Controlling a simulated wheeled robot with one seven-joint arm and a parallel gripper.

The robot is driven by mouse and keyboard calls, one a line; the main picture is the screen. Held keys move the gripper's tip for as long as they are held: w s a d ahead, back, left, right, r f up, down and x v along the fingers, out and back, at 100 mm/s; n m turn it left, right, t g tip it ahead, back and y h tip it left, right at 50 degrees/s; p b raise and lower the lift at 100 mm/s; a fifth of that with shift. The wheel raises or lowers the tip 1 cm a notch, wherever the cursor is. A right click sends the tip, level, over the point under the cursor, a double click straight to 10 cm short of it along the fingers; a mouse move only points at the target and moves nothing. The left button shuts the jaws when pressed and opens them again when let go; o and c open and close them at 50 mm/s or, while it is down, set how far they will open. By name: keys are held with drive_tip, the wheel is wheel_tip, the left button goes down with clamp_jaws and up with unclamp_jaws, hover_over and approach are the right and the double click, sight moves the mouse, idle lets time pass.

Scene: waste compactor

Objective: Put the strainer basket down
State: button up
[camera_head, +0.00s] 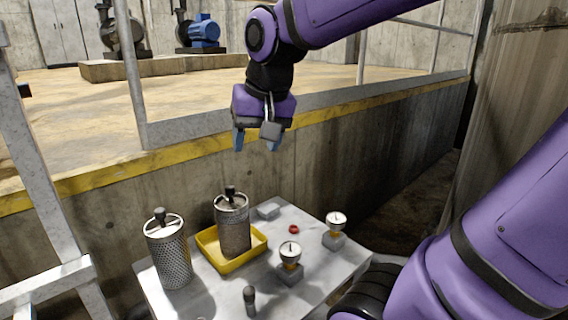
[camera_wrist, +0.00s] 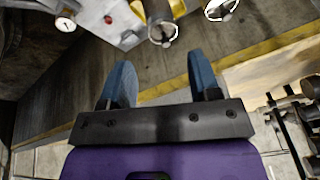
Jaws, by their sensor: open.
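Two perforated metal strainer baskets with dark knobs on top stand upright on a grey table (camera_head: 325,278). One strainer basket (camera_head: 234,228) stands in a yellow tray (camera_head: 257,254). The other strainer basket (camera_head: 169,255) stands to the left of the tray, on the bare tabletop. My gripper (camera_head: 256,142) is open and empty, pointing down, above and beyond the table near the concrete wall. In the wrist view, its blue fingers (camera_wrist: 160,80) are spread apart, and the tray's basket (camera_wrist: 162,30) and the other basket (camera_wrist: 220,9) show at the top, apart from the fingers.
Two gauges on grey blocks, a nearer one (camera_head: 290,253) and a farther one (camera_head: 335,222), stand right of the tray. A small red part (camera_head: 293,229), a grey block (camera_head: 268,210) and a dark knobbed piece (camera_head: 250,300) are also there. A railing (camera_head: 132,75) lines the raised floor.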

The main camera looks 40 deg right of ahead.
drive_tip(key=s+a+f+n+t, duration=0.1)
drive_tip(key=s+n, duration=0.3)
drive_tip(key=s, duration=0.5)
drive_tip(key=shift+s+a+f+n, duration=0.15)
drive_tip(key=shift+a+n, duration=0.15)
drive_tip(key=shift+a, duration=0.05)
idle(0.6)
